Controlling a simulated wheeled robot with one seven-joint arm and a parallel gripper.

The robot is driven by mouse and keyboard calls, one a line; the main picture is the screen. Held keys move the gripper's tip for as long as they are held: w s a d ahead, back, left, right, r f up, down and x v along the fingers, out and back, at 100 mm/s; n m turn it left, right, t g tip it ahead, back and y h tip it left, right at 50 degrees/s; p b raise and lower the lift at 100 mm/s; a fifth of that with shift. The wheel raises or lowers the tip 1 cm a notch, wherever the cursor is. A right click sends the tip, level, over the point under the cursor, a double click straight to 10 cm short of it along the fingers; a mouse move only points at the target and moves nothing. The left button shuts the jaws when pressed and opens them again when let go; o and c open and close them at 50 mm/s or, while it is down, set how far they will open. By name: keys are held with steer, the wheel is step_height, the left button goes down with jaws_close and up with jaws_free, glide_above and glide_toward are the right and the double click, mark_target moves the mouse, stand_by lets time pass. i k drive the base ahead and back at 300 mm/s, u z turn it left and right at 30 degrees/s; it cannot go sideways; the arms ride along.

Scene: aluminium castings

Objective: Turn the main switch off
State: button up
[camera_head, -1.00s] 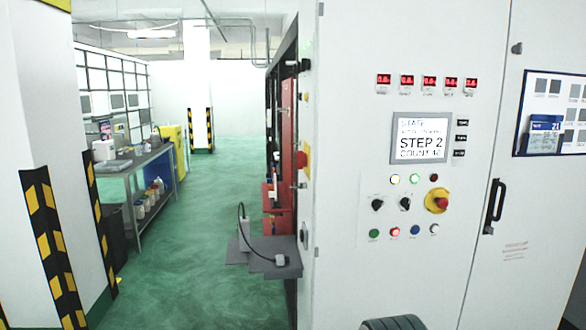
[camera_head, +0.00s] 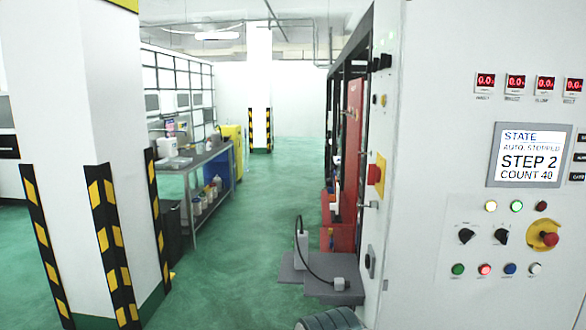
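A red rotary switch on a yellow plate (camera_head: 376,174), which looks like the main switch, is on the narrow left side of the white cabinet (camera_head: 425,200). I see it at a steep angle, so its handle position is not clear. The cabinet's front panel has a screen (camera_head: 530,155) reading "AUTO STOPPED", "STEP 2" and "COUNT 40". My gripper is not in view. A dark rounded, ribbed part, perhaps of my arm, shows at the bottom edge, well below the switch.
A red emergency-stop button on yellow (camera_head: 543,236) and several small knobs and lamps are on the front panel. A grey shelf (camera_head: 318,279) with a cabled device juts out below the switch. A striped pillar (camera_head: 105,180) and a workbench (camera_head: 205,158) stand left. Green floor between is clear.

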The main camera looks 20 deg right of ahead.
mark_target(374, 176)
steer(key=z, duration=0.05)
steer(key=i, duration=1.05)
steer(key=z, duration=0.25)
